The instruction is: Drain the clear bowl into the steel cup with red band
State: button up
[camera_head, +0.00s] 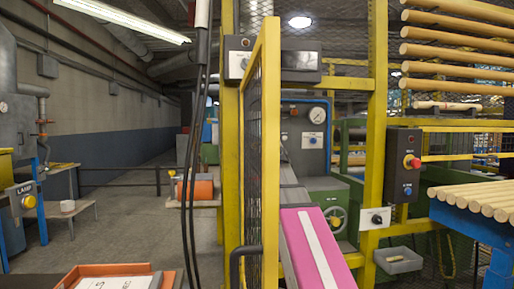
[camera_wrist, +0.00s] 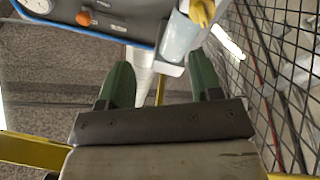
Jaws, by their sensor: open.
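My gripper (camera_wrist: 162,75) shows in the wrist view, its two green fingers spread wide apart with nothing between them. I cannot make out the clear bowl or the steel cup with red band in either view. A small pale round vessel (camera_head: 67,205) stands on a low bench at the far left of the head view. It is too small for me to tell its material or any band.
A yellow-framed mesh gate (camera_head: 265,150) stands close in the middle of the head view. An orange tray with papers (camera_head: 90,271) lies at lower left. Wooden rods (camera_head: 480,197) lie on a blue stand at right. A grey bin (camera_head: 398,260) sits low. Open floor shows at left.

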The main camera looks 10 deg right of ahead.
jog(key=s+a+f+m+g+y, duration=0.2)
jog(key=a+m, duration=0.1)
jog(key=a, duration=0.1)
jog(key=w, duration=1.1)
jog(key=shift+d+r, duration=0.15)
jog(key=shift+d, duration=0.05)
jog(key=c, duration=0.9)
